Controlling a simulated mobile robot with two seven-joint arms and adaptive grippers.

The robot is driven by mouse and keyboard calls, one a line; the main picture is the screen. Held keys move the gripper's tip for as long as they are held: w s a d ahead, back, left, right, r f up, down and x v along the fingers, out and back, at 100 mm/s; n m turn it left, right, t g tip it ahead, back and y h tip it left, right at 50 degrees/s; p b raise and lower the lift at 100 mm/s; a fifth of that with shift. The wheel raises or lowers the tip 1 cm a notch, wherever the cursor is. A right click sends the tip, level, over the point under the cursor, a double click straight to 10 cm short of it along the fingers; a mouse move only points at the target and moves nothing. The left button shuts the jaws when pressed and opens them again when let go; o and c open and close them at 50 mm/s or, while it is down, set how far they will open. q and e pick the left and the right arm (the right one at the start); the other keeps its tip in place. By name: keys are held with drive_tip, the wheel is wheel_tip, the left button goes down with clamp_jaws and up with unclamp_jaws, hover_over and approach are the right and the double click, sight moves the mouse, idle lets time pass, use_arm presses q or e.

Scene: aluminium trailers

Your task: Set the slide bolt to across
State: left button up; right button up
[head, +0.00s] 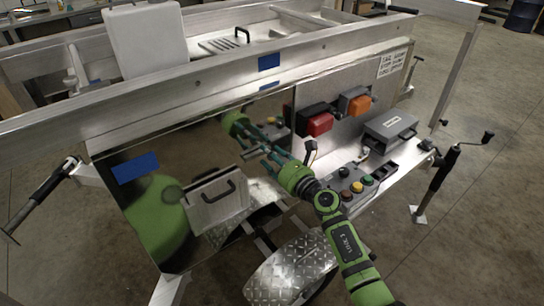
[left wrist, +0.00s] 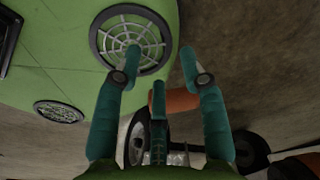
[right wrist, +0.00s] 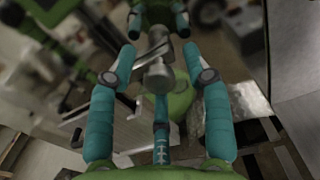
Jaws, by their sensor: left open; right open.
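The metal slide bolt (head: 252,153) is on the shiny, mirror-like panel of the trailer. Its knob (right wrist: 157,78) shows in the right wrist view between my fingertips, with a short bar behind it. My right gripper (head: 270,149) is open in front of the panel, its teal fingers pointing at the bolt. The fingers stand either side of the knob in the right wrist view (right wrist: 163,66); I cannot tell whether they touch it. Fingers partly hide the bolt in the head view. My left gripper (left wrist: 162,60) is open and empty, outside the head view.
The panel reflects my green arm and gripper. A treadplate fender (head: 290,270) lies below.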

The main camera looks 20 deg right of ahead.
sight(247, 162)
clamp_jaws()
drive_tip(key=a+p, duration=0.1)
drive_tip(key=s+a, duration=0.1)
drive_tip(key=a, duration=0.1)
drive_tip(key=s+a+p, duration=0.1)
drive_tip(key=a, duration=0.1)
drive_tip(key=shift+a+r+p, duration=0.1)
drive_tip(key=shift+a+p, duration=0.15)
drive_tip(key=shift+p, duration=0.05)
drive_tip(key=shift+s+a, duration=0.15)
drive_tip(key=shift+a, duration=0.15)
drive_tip(key=shift+f, duration=0.25)
drive_tip(key=shift+c, duration=0.8)
unclamp_jaws()
drive_tip(key=shift+a, duration=0.1)
drive_tip(key=shift+o, duration=0.8)
drive_tip(key=shift+r, duration=0.1)
